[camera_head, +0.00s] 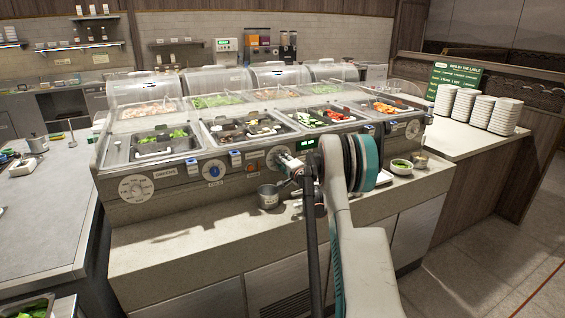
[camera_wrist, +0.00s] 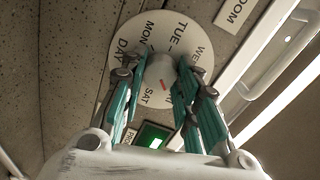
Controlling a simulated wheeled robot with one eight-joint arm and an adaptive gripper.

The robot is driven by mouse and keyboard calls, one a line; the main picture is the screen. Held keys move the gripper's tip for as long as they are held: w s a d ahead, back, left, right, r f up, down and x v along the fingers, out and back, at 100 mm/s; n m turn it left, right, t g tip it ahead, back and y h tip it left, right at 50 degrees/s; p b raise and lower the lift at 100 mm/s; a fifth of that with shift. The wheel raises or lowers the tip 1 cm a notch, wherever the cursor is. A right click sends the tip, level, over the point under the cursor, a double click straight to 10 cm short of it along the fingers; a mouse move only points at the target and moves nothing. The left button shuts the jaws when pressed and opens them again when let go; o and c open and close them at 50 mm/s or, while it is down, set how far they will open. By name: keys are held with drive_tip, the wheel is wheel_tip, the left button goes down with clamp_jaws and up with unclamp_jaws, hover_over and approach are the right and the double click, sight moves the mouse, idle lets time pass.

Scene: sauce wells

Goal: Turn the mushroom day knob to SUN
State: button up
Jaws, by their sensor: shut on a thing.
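The mushroom day knob (camera_wrist: 158,66) is at the middle of a round white dial (camera_wrist: 203,76) in the wrist view. Day names such as MON, TUE and SAT ring it; others are covered. A short red mark on the knob lies beside SAT. My gripper (camera_wrist: 162,70) has its teal fingers on both sides of the knob, shut on it. In the head view the dial (camera_head: 272,154) shows partly behind my gripper (camera_head: 290,163). A label ending in ROOM (camera_wrist: 236,12) sits near the dial.
Another white dial (camera_head: 135,188) is at the counter's left, and one more (camera_head: 412,129) at its right. A green display (camera_wrist: 153,137) is near the dial.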

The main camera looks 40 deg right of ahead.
drive_tip(key=shift+f+m+t+y, duration=0.15)
drive_tip(key=shift+m+t+y, duration=0.05)
drive_tip(key=shift+m, duration=3.8)
drive_tip(key=shift+f+m+t+y, duration=0.1)
drive_tip(key=shift+m+t+y, duration=0.1)
drive_tip(key=shift+m, duration=3.8)
drive_tip(key=o, duration=1.1)
drive_tip(key=shift+c, duration=0.2)
drive_tip(key=s+a, duration=0.2)
drive_tip(key=s, duration=1)
